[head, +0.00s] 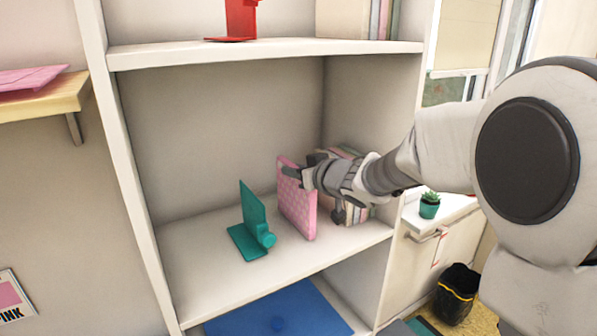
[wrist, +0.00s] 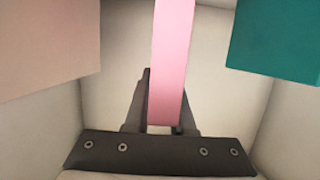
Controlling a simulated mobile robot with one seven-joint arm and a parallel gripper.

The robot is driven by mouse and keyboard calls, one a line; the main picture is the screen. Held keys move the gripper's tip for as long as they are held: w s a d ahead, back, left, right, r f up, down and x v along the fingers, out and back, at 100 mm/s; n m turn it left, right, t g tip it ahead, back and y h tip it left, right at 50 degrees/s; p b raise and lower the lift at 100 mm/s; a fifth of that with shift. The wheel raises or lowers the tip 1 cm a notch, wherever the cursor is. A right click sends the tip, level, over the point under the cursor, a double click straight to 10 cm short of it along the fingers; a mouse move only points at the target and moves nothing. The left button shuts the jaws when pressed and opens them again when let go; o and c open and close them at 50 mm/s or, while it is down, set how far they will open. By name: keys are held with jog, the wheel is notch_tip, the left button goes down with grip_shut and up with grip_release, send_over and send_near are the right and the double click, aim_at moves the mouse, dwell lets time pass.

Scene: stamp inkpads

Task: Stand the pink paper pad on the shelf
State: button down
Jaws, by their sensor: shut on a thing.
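The pink paper pad (head: 296,203) is upright on or just above the middle shelf (head: 220,285) in the head view, its patterned face turned to the left. My gripper (head: 300,178) is shut on its upper part from the right. In the wrist view the pad (wrist: 174,60) shows as a narrow pink edge between the fingers of my gripper (wrist: 160,125). I cannot tell whether its lower edge touches the shelf.
A teal bookend (head: 252,225) stands left of the pad, with a gap between them; it also shows in the wrist view (wrist: 280,40). Several books (head: 352,205) stand right of it, partly hidden by my arm. The shelf's left part is clear.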

dwell(0.4)
jog(key=c, duration=0.7)
grip_release()
jog(key=p+v, duration=0.2)
jog(key=v, duration=1.5)
jog(key=s+d+m+h+b, duration=0.1)
jog(key=s+d+m+h, duration=0.15)
jog(key=d+h, duration=0.3)
jog(key=s+d+m+h+b, duration=0.1)
jog(key=s+d+m+h, duration=0.1)
jog(key=d+m+h, duration=0.35)
jog(key=s+f+g+y, duration=0.1)
jog(key=s+f+g, duration=0.1)
jog(key=s, duration=0.3)
jog(key=s+a+f+g+y+b, duration=0.1)
jog(key=s+f+g, duration=0.1)
jog(key=s+f, duration=0.3)
jog(key=s+a+f+n+g+b, duration=0.1)
jog(key=s+f+g, duration=0.1)
jog(key=s+f, duration=0.2)
jog(key=shift+s+g+y, duration=0.3)
jog(key=shift+s+y, duration=0.1)
jog(key=shift+s, duration=1.35)
